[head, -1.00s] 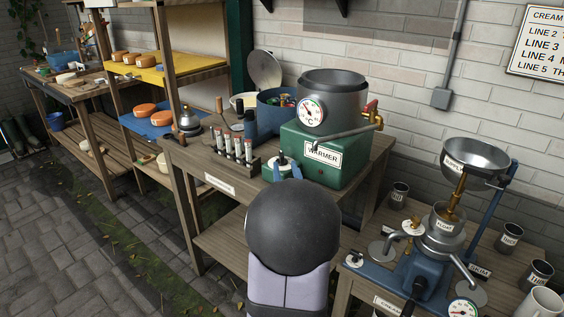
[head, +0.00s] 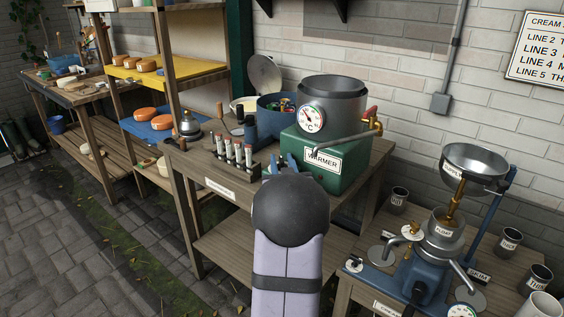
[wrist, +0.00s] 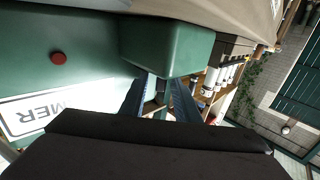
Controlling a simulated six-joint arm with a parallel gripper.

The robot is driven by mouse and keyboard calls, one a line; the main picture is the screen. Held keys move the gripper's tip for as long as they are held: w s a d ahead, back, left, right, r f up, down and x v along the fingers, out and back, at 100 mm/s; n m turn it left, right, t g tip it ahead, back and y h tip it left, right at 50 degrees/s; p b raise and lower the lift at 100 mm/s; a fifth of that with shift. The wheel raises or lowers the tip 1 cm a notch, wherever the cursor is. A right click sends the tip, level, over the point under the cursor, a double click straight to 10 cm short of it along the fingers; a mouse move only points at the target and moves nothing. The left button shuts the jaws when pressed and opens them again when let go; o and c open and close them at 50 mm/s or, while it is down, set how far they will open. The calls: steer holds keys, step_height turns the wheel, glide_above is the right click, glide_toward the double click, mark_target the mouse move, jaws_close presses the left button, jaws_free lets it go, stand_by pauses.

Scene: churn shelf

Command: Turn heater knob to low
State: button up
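The heater is a green box labelled WARMER (head: 325,176) with a metal pot (head: 333,97) on top. It also fills the left of the wrist view as green panels, with part of its label (wrist: 45,112) showing. My gripper (head: 281,163) is at the front left of the heater, its blue fingers pointing at it. In the wrist view my gripper (wrist: 163,98) has its two fingers apart, close below a protruding green block (wrist: 170,50). The heater knob is hidden now, so I cannot tell its setting or whether the fingers touch it.
A rack of labelled vials (head: 235,158) stands close left of my gripper. A blue tub (head: 280,113) is behind it. A brass tap with a red handle (head: 371,116) projects at the heater's right. A separator machine (head: 430,240) stands on the right bench.

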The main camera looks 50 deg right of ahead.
jaws_close()
steer(key=shift+w+a+f+m+g+h+b, duration=0.1)
steer(key=shift+f+m+g+h+b, duration=0.05)
steer(key=shift+m+g+h+b, duration=0.55)
steer(key=shift+w+m+g+h+b, duration=0.1)
steer(key=shift+m+g+h+b, duration=0.5)
steer(key=shift+g, duration=0.3)
steer(key=m+g, duration=0.1)
steer(key=m+g+h+p, duration=0.1)
steer(key=g, duration=0.1)
steer(key=m+g+p, duration=0.1)
steer(key=shift+w+a+r+h, duration=0.1)
steer(key=shift+r+h, duration=0.15)
steer(key=shift+h, duration=0.15)
steer(key=m+g+p, duration=0.3)
steer(key=g, duration=0.2)
steer(key=shift+h+p, duration=0.4)
steer(key=shift+f+g, duration=0.1)
steer(key=shift+g, duration=0.2)
jaws_free()
